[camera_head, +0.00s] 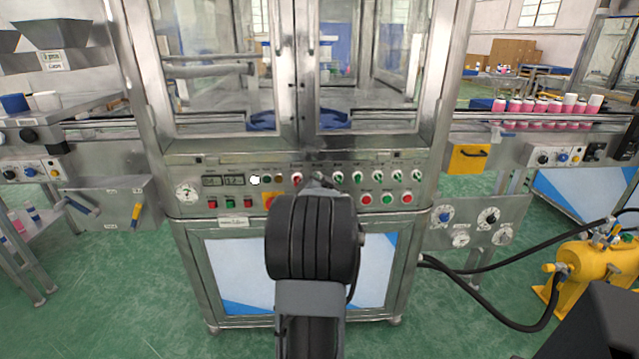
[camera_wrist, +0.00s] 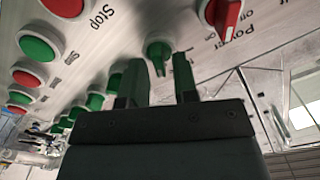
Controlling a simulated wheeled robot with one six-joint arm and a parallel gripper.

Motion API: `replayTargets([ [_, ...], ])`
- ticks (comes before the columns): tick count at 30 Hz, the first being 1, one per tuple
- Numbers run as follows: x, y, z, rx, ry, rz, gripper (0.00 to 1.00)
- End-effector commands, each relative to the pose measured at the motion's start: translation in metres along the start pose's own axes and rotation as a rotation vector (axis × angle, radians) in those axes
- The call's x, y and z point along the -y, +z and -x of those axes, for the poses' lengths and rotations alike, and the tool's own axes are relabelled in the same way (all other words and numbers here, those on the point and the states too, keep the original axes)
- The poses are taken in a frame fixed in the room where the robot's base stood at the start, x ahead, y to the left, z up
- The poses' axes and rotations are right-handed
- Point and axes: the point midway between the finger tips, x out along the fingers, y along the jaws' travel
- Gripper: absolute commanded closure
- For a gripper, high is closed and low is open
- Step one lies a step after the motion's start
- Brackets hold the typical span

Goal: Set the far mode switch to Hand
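A row of green rotary switches runs along the upper right of the machine's control panel in the camera_head view; the rightmost one (camera_head: 417,176) is at the end. Their labels are too small to read, so I cannot tell which is the far mode switch. My gripper (camera_wrist: 160,68) is open in the wrist view. One green switch (camera_wrist: 158,47) shows between and just beyond its fingertips, its handle pointing toward the gripper; contact is not visible. A red power switch (camera_wrist: 224,12) sits beside it. In the camera_head view my arm hides the fingers and this switch.
Red and green push buttons (camera_head: 365,199) line the panel below the switches. Glass doors (camera_head: 365,60) rise above. A yellow box (camera_head: 468,158) and a conveyor with pink cans (camera_head: 540,106) stand right; a yellow pump (camera_head: 590,270) with black hoses sits on the floor.

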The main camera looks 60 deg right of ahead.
Motion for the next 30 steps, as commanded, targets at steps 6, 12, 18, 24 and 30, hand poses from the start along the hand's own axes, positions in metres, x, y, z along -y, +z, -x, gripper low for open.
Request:
replayTargets([
  [6, 0.0, -0.0001, 0.0002, 0.0, 0.0, 0.0, 0.94],
  [12, -0.0001, 0.0, 0.0002, 0.0, 0.0, 0.0, 1.0],
  [18, -0.0005, 0.0008, 0.0002, 0.0, 0.0, 0.012, 1.0],
  [24, -0.0009, 0.0025, 0.0, -0.002, -0.001, 0.093, 1.0],
  [30, -0.0007, 0.0044, -0.0001, -0.004, -0.002, 0.256, 1.0],
])
